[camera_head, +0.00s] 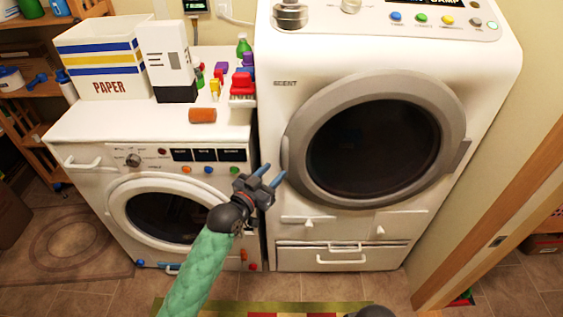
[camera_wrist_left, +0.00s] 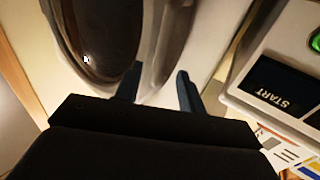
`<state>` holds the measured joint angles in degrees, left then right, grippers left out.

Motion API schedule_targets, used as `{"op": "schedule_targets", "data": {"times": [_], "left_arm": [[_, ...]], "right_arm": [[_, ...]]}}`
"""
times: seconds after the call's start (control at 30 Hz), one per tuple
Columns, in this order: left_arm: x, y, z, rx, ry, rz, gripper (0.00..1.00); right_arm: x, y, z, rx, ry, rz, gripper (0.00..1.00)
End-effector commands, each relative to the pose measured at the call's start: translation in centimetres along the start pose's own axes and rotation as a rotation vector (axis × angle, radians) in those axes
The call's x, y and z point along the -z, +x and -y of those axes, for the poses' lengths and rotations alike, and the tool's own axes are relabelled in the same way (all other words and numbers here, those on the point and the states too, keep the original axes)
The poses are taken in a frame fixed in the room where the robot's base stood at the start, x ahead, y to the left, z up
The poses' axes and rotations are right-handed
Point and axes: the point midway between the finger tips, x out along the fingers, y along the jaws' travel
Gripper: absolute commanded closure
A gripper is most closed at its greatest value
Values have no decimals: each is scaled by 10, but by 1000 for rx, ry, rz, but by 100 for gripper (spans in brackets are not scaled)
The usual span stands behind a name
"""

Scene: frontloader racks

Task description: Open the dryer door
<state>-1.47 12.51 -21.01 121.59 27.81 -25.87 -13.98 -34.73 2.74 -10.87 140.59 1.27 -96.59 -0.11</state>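The dryer is the taller white machine on the right (camera_head: 300,95) in the head view. Its round dark door with a thick grey ring (camera_head: 305,112) looks shut. A handle-like piece (camera_head: 286,152) is at the ring's left edge. My left gripper (camera_head: 274,173) is open and empty just below and left of that edge, its blue fingertips pointing toward it. In the left wrist view the gripper (camera_wrist_left: 158,76) has its two fingers apart, with the grey door rim (camera_wrist_left: 160,45) ahead. I cannot tell whether they touch. My right gripper's fingers do not show.
A lower white washer (camera_head: 85,165) with its own round door stands to the left. A paper bin (camera_head: 100,60), a white box (camera_head: 165,60) and several small bottles stand on it. A wooden door frame (camera_head: 490,220) is at the right. Tiled floor (camera_head: 520,285) is in front.

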Motion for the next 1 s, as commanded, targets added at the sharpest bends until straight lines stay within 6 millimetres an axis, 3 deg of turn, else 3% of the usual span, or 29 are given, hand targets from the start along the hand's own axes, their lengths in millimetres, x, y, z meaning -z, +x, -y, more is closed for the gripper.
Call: {"op": "schedule_targets", "data": {"times": [0.17,0.33,0.77,1.0], "left_arm": [[3,28,0,1,-1,0,60],[1,46,0,1,1,1,60],[0,55,0,1,0,1,60],[0,55,0,1,0,1,100]], "right_arm": [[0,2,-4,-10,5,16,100],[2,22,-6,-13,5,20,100],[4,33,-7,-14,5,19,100],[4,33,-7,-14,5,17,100]]}}
